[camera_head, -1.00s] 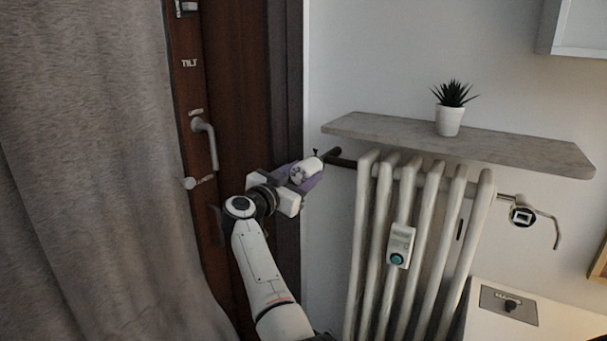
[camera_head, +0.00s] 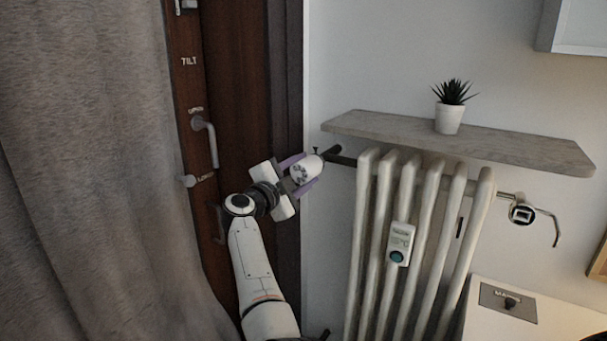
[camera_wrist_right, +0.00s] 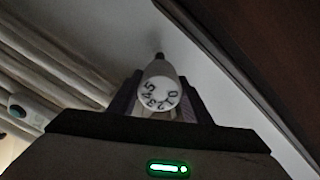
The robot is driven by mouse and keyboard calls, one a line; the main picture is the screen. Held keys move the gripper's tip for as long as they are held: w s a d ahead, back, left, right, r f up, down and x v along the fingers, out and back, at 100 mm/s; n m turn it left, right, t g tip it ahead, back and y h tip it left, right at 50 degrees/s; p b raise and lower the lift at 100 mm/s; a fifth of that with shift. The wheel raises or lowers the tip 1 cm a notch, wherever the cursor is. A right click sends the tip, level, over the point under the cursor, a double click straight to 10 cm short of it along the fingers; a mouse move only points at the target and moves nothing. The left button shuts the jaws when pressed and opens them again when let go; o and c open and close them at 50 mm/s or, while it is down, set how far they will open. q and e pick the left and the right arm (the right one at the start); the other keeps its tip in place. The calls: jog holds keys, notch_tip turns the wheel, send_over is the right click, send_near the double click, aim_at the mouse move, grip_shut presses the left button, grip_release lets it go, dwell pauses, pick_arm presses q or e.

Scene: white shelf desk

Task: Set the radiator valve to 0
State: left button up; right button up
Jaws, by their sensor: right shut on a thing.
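The white radiator valve knob (camera_head: 306,170) sits at the left end of the radiator's upper pipe, below the shelf's left end. My right gripper (camera_head: 308,174) is shut on the knob, with its purple fingers on either side. In the right wrist view the knob (camera_wrist_right: 157,95) faces the camera between the fingers. Its printed numbers run from 0 on the right through 1 and up to 5 on the left. I cannot tell which number lines up with a mark. The left gripper is not in view.
The white ribbed radiator (camera_head: 420,240) stands to the right, with a small device (camera_head: 401,243) on its front. A grey shelf (camera_head: 480,146) with a potted plant (camera_head: 449,107) hangs above. A curtain (camera_head: 90,170) and a brown door frame (camera_head: 240,80) are at left.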

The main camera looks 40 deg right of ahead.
jog(key=m, duration=0.1)
jog(key=m+b, duration=0.1)
jog(key=m, duration=0.1)
jog(key=shift+a+f+m+b, duration=0.1)
jog(key=shift+f+m+b, duration=0.15)
jog(key=shift+m+b, duration=0.55)
jog(key=shift+m, duration=0.4)
jog(key=shift+m+b, duration=0.55)
jog(key=shift+m, duration=0.35)
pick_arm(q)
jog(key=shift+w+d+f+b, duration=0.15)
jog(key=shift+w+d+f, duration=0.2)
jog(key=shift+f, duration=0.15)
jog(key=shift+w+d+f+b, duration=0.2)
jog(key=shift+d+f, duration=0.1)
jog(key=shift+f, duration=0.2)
pick_arm(e)
jog(key=shift+r+m, duration=0.1)
jog(key=shift+m, duration=0.4)
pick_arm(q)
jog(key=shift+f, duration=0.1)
pick_arm(e)
jog(key=o, duration=1)
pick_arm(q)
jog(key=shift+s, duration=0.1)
pick_arm(e)
jog(key=shift+o, duration=0.3)
jog(key=shift+r, duration=0.1)
jog(key=shift+r, duration=0.15)
